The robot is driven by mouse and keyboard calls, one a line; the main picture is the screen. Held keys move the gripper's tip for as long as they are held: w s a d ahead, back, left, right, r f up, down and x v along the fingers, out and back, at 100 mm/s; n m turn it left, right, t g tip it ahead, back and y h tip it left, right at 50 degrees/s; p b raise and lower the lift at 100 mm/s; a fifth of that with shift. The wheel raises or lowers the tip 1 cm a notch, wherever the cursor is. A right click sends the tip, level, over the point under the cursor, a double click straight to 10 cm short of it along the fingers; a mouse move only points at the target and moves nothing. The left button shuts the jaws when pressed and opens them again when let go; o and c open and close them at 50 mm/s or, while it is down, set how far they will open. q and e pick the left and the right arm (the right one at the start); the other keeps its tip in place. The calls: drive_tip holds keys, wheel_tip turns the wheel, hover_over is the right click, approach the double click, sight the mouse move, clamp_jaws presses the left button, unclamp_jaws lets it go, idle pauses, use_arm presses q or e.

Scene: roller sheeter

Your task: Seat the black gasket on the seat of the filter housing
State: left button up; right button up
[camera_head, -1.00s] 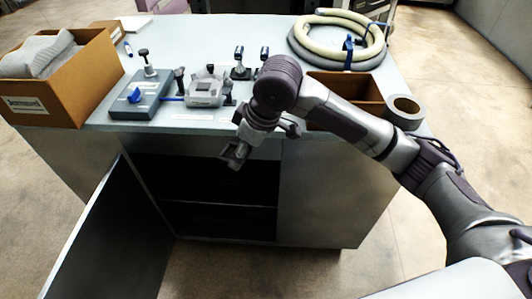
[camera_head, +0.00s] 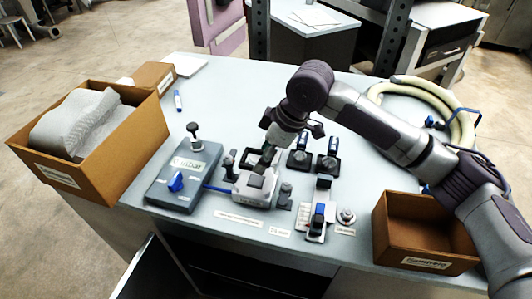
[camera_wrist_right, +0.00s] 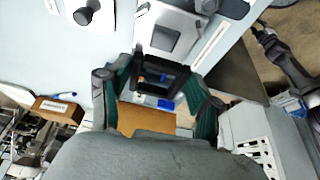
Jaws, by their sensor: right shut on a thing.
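The filter housing (camera_head: 250,193) is a pale grey block on the table, with a clamp post on each side. It also shows at the top of the right wrist view (camera_wrist_right: 186,28), where its square top has a dark recessed seat (camera_wrist_right: 165,39). My right gripper (camera_head: 267,160) is above the housing, pointing down. In the right wrist view its green-padded fingers (camera_wrist_right: 160,88) are shut on the black gasket (camera_wrist_right: 181,80), a square frame with an open middle. The gasket appears apart from the seat; the exact gap cannot be told.
A grey box with a blue knob (camera_head: 183,178) stands left of the housing. A full carton (camera_head: 62,180) is at left, an empty brown bin (camera_head: 428,258) at right, a hose (camera_head: 455,125) behind.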

sight(261, 181)
drive_tip(key=shift+s+f+b, duration=0.25)
drive_tip(key=shift+f+b, duration=0.25)
drive_tip(key=shift+b, duration=0.15)
wheel_tip(261, 181, down, 2)
drive_tip(key=b, duration=0.3)
drive_tip(key=shift+w+f, duration=0.15)
drive_tip(key=shift+f, duration=0.8)
drive_tip(key=shift+p, duration=1.35)
drive_tip(key=shift+f, duration=0.7)
drive_tip(key=shift+f+p, duration=0.35)
drive_tip(key=shift+p, duration=0.15)
idle(0.3)
drive_tip(key=o, duration=1.1)
